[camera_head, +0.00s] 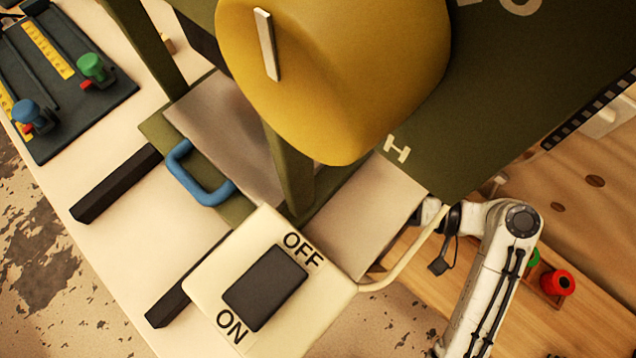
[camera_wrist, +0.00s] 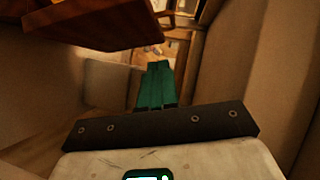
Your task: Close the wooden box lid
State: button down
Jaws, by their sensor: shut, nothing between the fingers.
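My gripper (camera_wrist: 158,68) shows in the wrist view with its green fingers together and nothing between them. A reddish-brown wooden panel (camera_wrist: 85,22) hangs at the upper left of that view, close to the fingers and apart from them in the picture. It may be the box lid, but I cannot tell for sure. In the head view my arm comes up from the lower right, and its end is hidden behind the machine. No whole wooden box is clearly visible in either view.
A dark green machine (camera_head: 530,80) with a yellow cover (camera_head: 340,70), blue handle (camera_head: 185,178) and ON/OFF switch (camera_head: 265,288) fills the head view's middle. A dark fixture board (camera_head: 110,95) lies upper left. A red roll (camera_head: 557,283) sits at right. Brown walls (camera_wrist: 235,70) flank my gripper.

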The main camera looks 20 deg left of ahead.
jog(key=b+x, duration=0.1)
jog(key=x, duration=0.3)
jog(key=s+x, duration=0.1)
jog(key=x, duration=0.3)
jog(key=b+x, duration=0.1)
jog(key=x, duration=0.3)
jog(key=shift+s+d+r+b, duration=0.1)
jog(key=shift+s+b, duration=0.2)
jog(key=shift+s, duration=0.05)
jog(key=shift+s+a, duration=0.3)
jog(key=shift+s, duration=0.15)
jog(key=shift+s, duration=0.2)
